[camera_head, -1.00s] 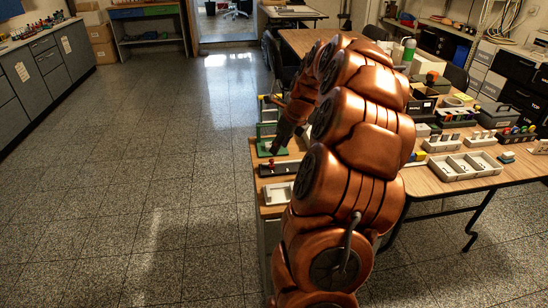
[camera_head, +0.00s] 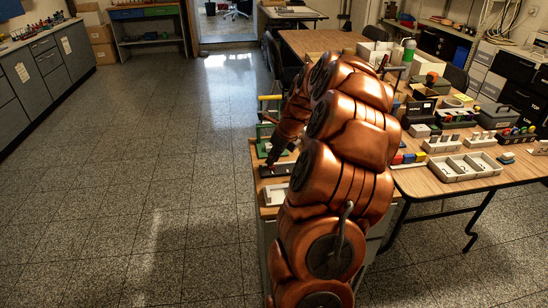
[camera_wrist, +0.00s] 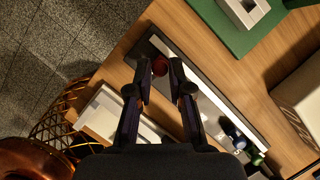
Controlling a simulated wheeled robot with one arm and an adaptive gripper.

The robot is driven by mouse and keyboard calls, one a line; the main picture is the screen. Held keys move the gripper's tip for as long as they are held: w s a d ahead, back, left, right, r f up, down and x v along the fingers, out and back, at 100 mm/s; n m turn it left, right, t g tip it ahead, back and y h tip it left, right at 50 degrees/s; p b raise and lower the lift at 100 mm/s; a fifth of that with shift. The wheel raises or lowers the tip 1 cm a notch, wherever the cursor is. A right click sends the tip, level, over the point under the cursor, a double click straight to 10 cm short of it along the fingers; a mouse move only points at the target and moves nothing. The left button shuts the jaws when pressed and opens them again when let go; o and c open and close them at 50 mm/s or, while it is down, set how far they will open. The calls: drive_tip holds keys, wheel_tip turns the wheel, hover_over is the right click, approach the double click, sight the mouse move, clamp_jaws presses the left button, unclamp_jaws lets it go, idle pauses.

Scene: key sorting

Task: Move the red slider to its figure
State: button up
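The red slider (camera_wrist: 160,66) shows as a round red knob at the upper left end of a long dark rail with a pale metal strip (camera_wrist: 215,103) in the wrist view. My gripper (camera_wrist: 158,70) is open, with one fingertip on each side of the knob; whether either touches it I cannot tell. Small blue and white pieces (camera_wrist: 238,138) and a green one (camera_wrist: 257,159) sit toward the rail's lower right end. I cannot tell which is the slider's figure. In the head view my gripper (camera_head: 271,160) is at the rail (camera_head: 279,169), and my arm hides much of it.
A white tray (camera_wrist: 100,112) lies left of the rail and a green base (camera_wrist: 238,38) with a grey block lies above it. A pale box (camera_wrist: 303,98) stands at the right. The wooden top (camera_wrist: 190,37) ends at the left, above the floor.

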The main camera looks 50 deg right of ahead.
clamp_jaws()
drive_tip(key=s+d, duration=0.1)
drive_tip(key=d, duration=0.1)
drive_tip(key=s+d, duration=0.2)
idle(0.4)
drive_tip(key=o, duration=0.5)
unclamp_jaws()
drive_tip(key=shift+o, duration=0.2)
drive_tip(key=v, duration=1.2)
